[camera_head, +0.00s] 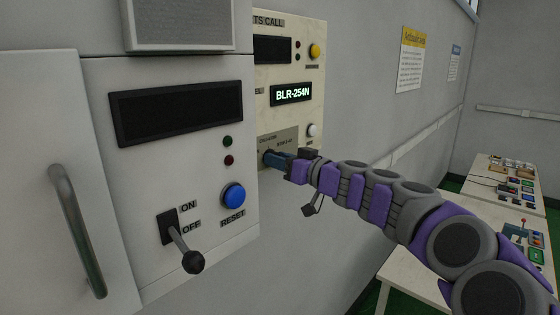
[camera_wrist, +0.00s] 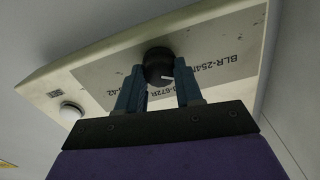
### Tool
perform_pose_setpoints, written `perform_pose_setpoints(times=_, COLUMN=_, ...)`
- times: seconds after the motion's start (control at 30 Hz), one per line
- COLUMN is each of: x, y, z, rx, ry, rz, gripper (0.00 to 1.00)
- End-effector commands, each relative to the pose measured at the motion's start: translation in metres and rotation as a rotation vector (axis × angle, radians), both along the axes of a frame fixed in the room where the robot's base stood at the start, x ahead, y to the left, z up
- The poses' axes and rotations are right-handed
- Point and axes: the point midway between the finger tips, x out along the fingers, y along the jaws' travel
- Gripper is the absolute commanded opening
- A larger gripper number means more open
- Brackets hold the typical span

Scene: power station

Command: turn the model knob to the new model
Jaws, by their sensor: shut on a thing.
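The model knob (camera_wrist: 158,63) is round and black, on a grey label plate of the cream panel. My gripper (camera_wrist: 160,80) has its two blue fingers on either side of the knob, shut on it. A light mark shows on the knob's lower right. The label BLR-254N (camera_wrist: 224,66) is to its right; a label ending in 672R is below, partly hidden by the fingers. In the head view my gripper (camera_head: 275,160) reaches the panel's lower part and mostly hides the knob. The lit display (camera_head: 292,94) above reads BLR-254N.
A nearer white box has an ON/OFF lever (camera_head: 184,250), a blue RESET button (camera_head: 233,196) and a dark screen (camera_head: 177,112). The cream panel has a yellow button (camera_head: 314,51) and a white button (camera_head: 312,130). Tables (camera_head: 480,215) with small devices stand at the right.

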Motion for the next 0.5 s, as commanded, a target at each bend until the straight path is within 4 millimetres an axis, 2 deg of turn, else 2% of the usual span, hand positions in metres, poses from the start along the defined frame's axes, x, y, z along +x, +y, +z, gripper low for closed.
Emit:
perform_pose_setpoints(times=0.1, x=0.0006, y=0.0008, z=-0.0009, rx=-0.002, ry=0.001, rz=0.000, gripper=0.05)
perform_pose_setpoints(times=0.5, x=0.0008, y=0.0008, z=-0.0018, rx=0.056, ry=0.075, rz=0.000, gripper=0.05)
